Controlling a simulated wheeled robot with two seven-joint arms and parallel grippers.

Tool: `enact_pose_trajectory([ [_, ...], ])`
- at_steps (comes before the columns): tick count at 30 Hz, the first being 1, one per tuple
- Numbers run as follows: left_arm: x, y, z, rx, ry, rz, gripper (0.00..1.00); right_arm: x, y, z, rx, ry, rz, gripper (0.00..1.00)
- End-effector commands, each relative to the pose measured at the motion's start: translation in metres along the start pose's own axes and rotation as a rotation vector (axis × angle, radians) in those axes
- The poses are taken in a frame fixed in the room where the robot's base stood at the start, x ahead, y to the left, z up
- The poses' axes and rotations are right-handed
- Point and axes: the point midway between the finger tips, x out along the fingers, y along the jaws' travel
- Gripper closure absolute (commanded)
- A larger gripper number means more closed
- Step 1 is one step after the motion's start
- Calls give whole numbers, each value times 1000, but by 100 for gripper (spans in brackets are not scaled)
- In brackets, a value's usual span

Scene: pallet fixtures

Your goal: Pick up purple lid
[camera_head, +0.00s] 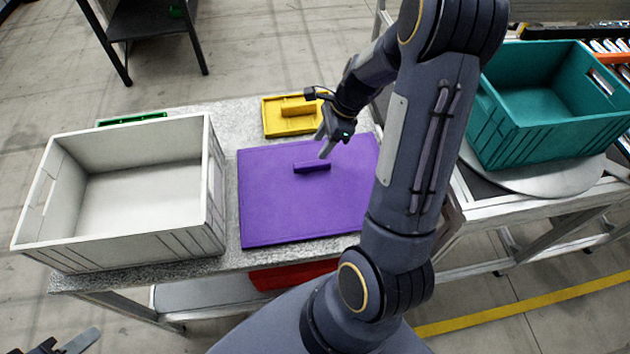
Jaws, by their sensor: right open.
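The purple lid (270,205) lies flat on the grey speckled table, a large sheet with a raised purple bar handle (312,166) near its middle. My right gripper (322,143) is open and empty above the lid's far part, just beyond the handle. Its fingers point down, apart from the handle as far as I can tell. My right forearm hides the lid's right side. A part of what looks like my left gripper (72,342) shows at the bottom left corner, away from the table; its jaws are not clear.
An empty grey-white crate (125,245) stands left of the lid, close beside it. A yellow lid (283,126) with a handle lies behind. A green piece (135,118) shows behind the crate. A teal crate (550,140) stands on a round plate at right. Something red (285,275) is below the table.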

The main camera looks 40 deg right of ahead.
Motion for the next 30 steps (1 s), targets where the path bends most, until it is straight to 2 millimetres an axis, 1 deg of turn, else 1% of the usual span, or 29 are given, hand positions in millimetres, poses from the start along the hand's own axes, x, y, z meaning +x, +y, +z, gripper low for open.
enact_pose_trajectory([
  [1, 0, 0, 0, 0, 0, 0, 64, 7, 2, 0, 0, 0, 5, 56],
  [7, -2, 1, -1, 0, 0, 0, 64, 30, 6, -1, -1, 0, 6, 56],
  [10, -4, 2, -2, 0, 0, 0, 64, 46, 10, -1, -1, -1, 7, 56],
  [12, -4, 2, -2, 0, 0, 0, 64, 56, 9, -1, -4, 0, 5, 56],
  [15, -4, 2, -2, 0, 0, 0, 64, 64, 9, -1, -4, -1, 3, 56],
  [30, -3, 1, -2, 0, 0, 0, 64, 68, 9, -1, -6, -1, 1, 56],
])
